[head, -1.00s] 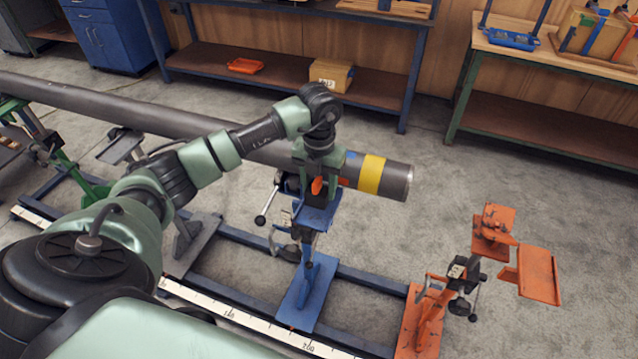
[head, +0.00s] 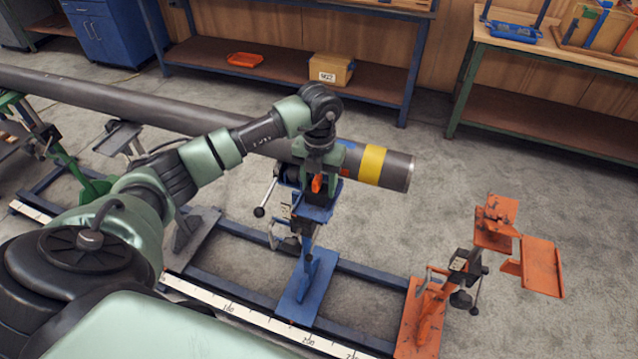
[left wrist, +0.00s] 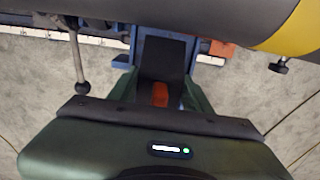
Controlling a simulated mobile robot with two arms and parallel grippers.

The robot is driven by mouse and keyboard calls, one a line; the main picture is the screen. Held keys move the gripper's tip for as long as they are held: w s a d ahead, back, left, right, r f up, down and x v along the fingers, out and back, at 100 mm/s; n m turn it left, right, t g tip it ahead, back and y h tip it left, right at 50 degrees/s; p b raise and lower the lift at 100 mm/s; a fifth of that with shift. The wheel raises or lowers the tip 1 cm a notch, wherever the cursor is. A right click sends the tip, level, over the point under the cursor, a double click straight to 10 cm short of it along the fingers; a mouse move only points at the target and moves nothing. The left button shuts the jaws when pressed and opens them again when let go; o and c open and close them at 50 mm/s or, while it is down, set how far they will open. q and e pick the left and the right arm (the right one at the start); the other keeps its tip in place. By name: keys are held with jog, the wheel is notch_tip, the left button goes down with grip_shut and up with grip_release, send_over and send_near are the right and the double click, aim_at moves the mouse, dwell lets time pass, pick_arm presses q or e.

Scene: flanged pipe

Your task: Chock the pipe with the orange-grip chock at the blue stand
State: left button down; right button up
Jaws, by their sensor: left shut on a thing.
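The grey pipe (head: 215,122) runs across the head view from the left and ends just right of the blue stand (head: 303,265), with a yellow band (head: 369,164) near its end. The blue stand's top is under the pipe. My left gripper (head: 317,180) is at the blue stand's top, close against the pipe. It is shut on the chock, whose orange grip (head: 317,184) shows at the fingers. In the left wrist view the orange grip (left wrist: 160,94) sits between the fingers, with a dark block above it toward the pipe. Whether the chock touches the pipe is unclear. My right gripper is not in view.
An orange stand (head: 425,312) with a plate (head: 541,266) is at the lower right. A green stand (head: 62,158) is at the left. A white scale (head: 255,318) lies along the floor rail. The blue stand's lever knob (head: 259,212) sticks out to the left.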

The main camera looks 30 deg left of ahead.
pick_arm(q)
jog(key=shift+w+a+b, duration=0.15)
jog(key=shift+w+b, duration=0.3)
jog(key=shift+w, duration=0.25)
jog(key=shift+w+a+b, duration=0.15)
jog(key=shift+w+b, duration=0.25)
jog(key=shift+w, duration=0.25)
jog(key=c, duration=0.6)
grip_release()
jog(key=shift+s+d+r+p, duration=0.1)
jog(key=shift+s+r+p, duration=0.05)
jog(key=shift+r+p, duration=0.9)
jog(key=shift+s+a+r+p, duration=0.1)
jog(key=shift+s+r+p, duration=0.1)
jog(key=shift+r+p, duration=0.8)
jog(key=shift+s+d+r+p, duration=0.15)
jog(key=shift+r+p, duration=0.45)
jog(key=shift+r, duration=0.85)
